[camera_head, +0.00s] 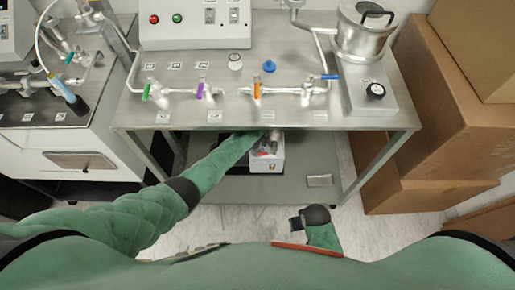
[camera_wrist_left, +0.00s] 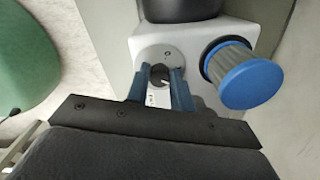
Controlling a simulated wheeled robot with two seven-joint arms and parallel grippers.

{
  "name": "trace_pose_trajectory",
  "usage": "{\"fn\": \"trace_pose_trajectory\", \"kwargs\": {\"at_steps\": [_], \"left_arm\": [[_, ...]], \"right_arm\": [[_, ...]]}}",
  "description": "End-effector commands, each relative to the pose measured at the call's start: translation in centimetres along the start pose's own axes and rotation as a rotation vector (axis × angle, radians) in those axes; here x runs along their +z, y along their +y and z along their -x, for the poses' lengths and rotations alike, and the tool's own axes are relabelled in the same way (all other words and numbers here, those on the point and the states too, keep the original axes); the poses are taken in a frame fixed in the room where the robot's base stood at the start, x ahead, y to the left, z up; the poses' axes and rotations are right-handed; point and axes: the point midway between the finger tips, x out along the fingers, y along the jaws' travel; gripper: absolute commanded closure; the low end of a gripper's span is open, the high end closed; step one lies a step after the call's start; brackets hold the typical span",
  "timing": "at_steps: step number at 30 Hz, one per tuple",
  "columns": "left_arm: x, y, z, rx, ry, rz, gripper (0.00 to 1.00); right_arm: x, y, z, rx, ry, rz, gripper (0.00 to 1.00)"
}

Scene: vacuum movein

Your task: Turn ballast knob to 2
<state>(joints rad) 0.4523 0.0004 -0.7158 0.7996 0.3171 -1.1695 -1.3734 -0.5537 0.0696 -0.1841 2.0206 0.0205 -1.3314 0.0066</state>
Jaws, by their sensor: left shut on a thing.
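The ballast knob (camera_wrist_left: 158,73) is a small dark knob on a round grey dial plate (camera_wrist_left: 158,52) on the pale vacuum pump (camera_wrist_left: 222,29). My left gripper (camera_wrist_left: 161,80) has its two blue fingers on either side of the knob and is shut on it. The dial's markings are too small to read, so I cannot tell the setting. In the head view the pump (camera_head: 266,163) sits under the bench, and the bench edge hides my left fingers. My right gripper (camera_head: 297,223) is low in front of the bench, away from the pump; its fingers are unclear.
A blue-capped filter (camera_wrist_left: 252,84) sticks out close to the right of my left fingers. The steel bench (camera_head: 220,112) overhangs the pump and carries valves and a pot (camera_head: 365,38). Cardboard boxes (camera_head: 440,110) stand at the right. The lower shelf (camera_head: 225,188) has free room.

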Motion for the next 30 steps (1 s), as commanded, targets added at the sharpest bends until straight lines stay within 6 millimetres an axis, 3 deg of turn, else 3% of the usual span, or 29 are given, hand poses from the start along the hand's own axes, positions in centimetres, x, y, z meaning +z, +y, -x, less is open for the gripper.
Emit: {"fn": "trace_pose_trajectory", "kwargs": {"at_steps": [8,9,12,23,30], "left_arm": [[0.0,-0.1,0.1,-0.001,-0.001,0.000,1.00],[0.0,-0.1,0.1,-0.001,-0.001,0.000,0.71],[0.0,0.0,0.0,-0.001,0.000,0.000,0.55],[0.0,-0.1,0.4,-0.002,0.000,0.000,0.55],[0.0,0.0,3.0,-0.003,0.000,-0.001,0.55]], "right_arm": [[0.0,0.0,0.0,0.000,0.001,0.000,1.00],[0.0,0.0,0.0,0.000,0.001,0.000,1.00],[0.0,0.0,0.0,0.000,0.000,0.000,1.00],[0.1,0.0,-0.1,0.000,-0.002,-0.001,1.00],[0.1,0.0,-0.3,0.000,-0.002,-0.001,1.00]]}}
